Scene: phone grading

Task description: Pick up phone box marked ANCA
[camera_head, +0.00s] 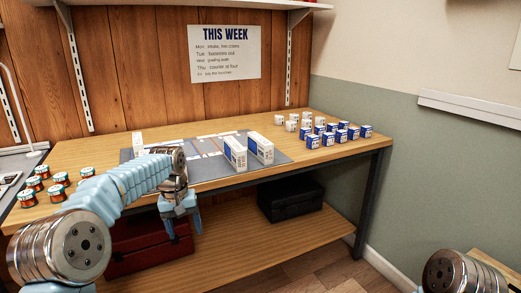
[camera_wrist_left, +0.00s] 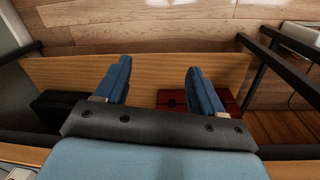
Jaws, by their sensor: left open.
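Two upright white phone boxes with dark printed sides stand on the grey mat (camera_head: 212,178): the left box (camera_head: 235,152) and the right box (camera_head: 260,147). A third white box (camera_head: 138,142) stands at the mat's back left. Their markings are too small to read, so I cannot tell which one says ANCA. My left gripper (camera_head: 182,226) is open and empty, pointing down in front of the table's front edge, left of and lower than the two boxes. Its parted fingers (camera_wrist_left: 160,88) show in the left wrist view, with no phone box there. My right gripper is out of view.
Several small blue and white boxes (camera_head: 340,136) stand at the table's right. Several red and green jars (camera_head: 58,178) stand at the left. The lower shelf holds a red case (camera_head: 150,246) and a black case (camera_head: 290,199). The table's front right is clear.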

